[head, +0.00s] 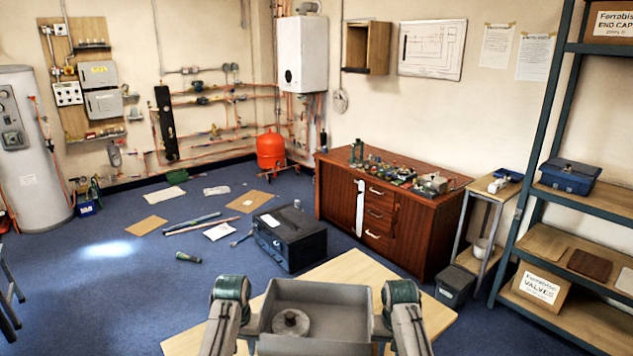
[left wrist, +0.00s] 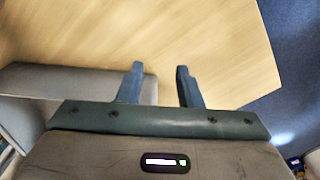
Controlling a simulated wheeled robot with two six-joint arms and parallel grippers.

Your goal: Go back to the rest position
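In the head view my two arms come up from the bottom edge, one on each side of a grey open tray (head: 345,294). Their fingers cannot be made out there. Whether my right gripper is open or shut is not shown.
A round metal piece (head: 291,322) lies in the tray. The pale wooden tabletop (head: 350,270) around the tray looks bare. A black toolbox (head: 290,238) stands on the floor beyond, with a cluttered brown cabinet (head: 335,200) behind and shelving (head: 580,258) at right.

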